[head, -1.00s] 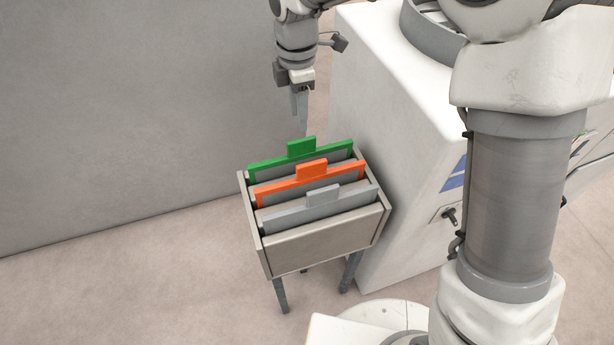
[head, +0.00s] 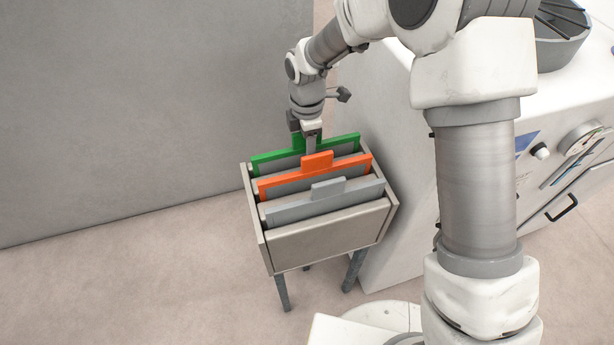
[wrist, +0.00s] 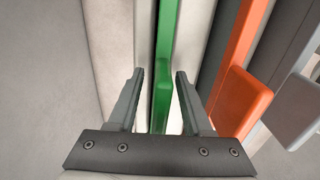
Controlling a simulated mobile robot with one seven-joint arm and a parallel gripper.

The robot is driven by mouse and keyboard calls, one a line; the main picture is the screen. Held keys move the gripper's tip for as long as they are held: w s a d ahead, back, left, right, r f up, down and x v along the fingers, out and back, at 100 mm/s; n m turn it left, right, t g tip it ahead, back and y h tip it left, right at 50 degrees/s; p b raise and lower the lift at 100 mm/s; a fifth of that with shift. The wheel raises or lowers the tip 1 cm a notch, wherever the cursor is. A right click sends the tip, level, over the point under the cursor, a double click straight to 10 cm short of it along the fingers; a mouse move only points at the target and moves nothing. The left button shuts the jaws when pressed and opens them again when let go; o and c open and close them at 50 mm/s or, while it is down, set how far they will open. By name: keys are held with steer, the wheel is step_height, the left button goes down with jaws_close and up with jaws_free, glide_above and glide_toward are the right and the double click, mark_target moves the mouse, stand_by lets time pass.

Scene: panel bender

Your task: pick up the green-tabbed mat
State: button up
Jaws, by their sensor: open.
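The green-tabbed mat (head: 275,161) stands upright in the back slot of a grey rack (head: 330,240). In the head view my gripper (head: 311,143) is down at its tab, which it partly hides. In the wrist view the green edge and tab (wrist: 163,85) run between the two fingers of my open gripper (wrist: 160,85), with a gap on each side. The fingers are apart from the green tab.
The orange-tabbed mat (head: 345,169) and the grey-tabbed mat (head: 350,195) stand in front of the green one in the same rack. A grey wall panel (head: 120,110) is behind left. A white machine (head: 385,130) is close on the right.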

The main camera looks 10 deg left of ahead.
steer(key=shift+f, duration=0.45)
jaws_close()
stand_by(1.1)
